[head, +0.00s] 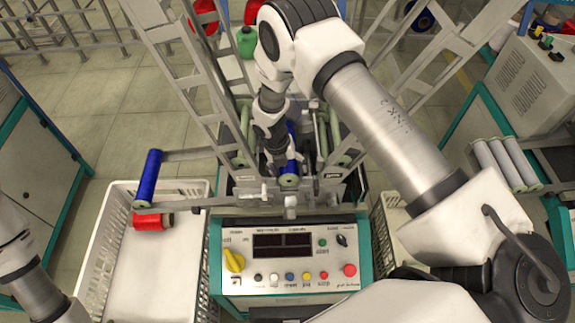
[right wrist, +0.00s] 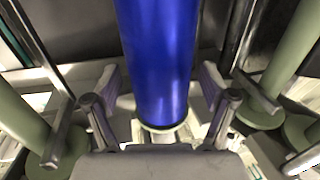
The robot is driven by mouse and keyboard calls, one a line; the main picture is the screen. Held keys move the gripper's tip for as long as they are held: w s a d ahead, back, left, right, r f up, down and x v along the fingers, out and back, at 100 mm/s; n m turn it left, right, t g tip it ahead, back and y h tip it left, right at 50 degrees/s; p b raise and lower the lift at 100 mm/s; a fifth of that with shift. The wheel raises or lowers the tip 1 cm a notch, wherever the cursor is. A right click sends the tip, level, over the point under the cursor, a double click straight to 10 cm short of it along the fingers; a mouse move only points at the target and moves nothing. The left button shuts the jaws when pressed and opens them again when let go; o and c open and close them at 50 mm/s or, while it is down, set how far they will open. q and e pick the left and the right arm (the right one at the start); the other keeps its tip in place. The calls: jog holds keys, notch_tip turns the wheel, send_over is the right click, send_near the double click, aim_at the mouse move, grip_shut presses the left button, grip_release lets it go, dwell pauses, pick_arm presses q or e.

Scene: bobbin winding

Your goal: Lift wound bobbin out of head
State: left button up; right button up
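The blue wound bobbin (head: 291,138) stands in the winding head (head: 255,185), mostly hidden behind my right arm in the head view. In the right wrist view the blue bobbin (right wrist: 160,60) runs down from the top edge, with its lower end between my fingers. My right gripper (right wrist: 160,95) is open around it, one finger on each side, and narrow gaps show between the pads and the blue surface. The right gripper (head: 280,165) is small and partly hidden in the head view. My left arm shows at the lower left, but its gripper is out of view.
Green spools (right wrist: 290,60) stand on both sides of the right gripper, close to it. A control panel (head: 290,285) is in front of the head. A white crate (head: 95,250) at left lies below another blue bobbin (head: 149,175) and a red one (head: 152,220). Metal frames rise around.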

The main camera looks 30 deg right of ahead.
jog(key=c, duration=1.2)
jog(key=shift+c, duration=0.2)
jog(key=shift+s+a+r+p, duration=0.1)
jog(key=shift+s+r+p, duration=0.1)
jog(key=shift+p, duration=0.2)
jog(key=p+v, duration=0.2)
jog(key=v, duration=0.1)
jog(key=d+p+v, duration=0.1)
jog(key=p+v, duration=0.1)
jog(key=p, duration=0.1)
jog(key=s+p+v, duration=0.1)
jog(key=p+v, duration=0.2)
jog(key=shift+w+d+r, duration=0.1)
jog(key=shift+d+r, duration=0.25)
jog(key=shift+r, duration=0.25)
jog(key=shift+d+p+v, duration=0.25)
jog(key=shift+p+v, duration=0.45)
jog(key=shift+v, duration=0.6)
jog(key=shift+r, duration=0.3)
jog(key=shift+s+d+v, duration=0.1)
jog(key=shift+d+v, duration=0.05)
jog(key=shift+v, duration=0.65)
jog(key=shift+s+d+v, duration=0.1)
jog(key=shift+d+v, duration=0.1)
jog(key=shift+v, duration=0.6)
jog(key=shift+s+d+v, duration=0.1)
jog(key=shift+d+v, duration=0.05)
jog(key=shift+v, duration=0.7)
jog(key=shift+s, duration=0.15)
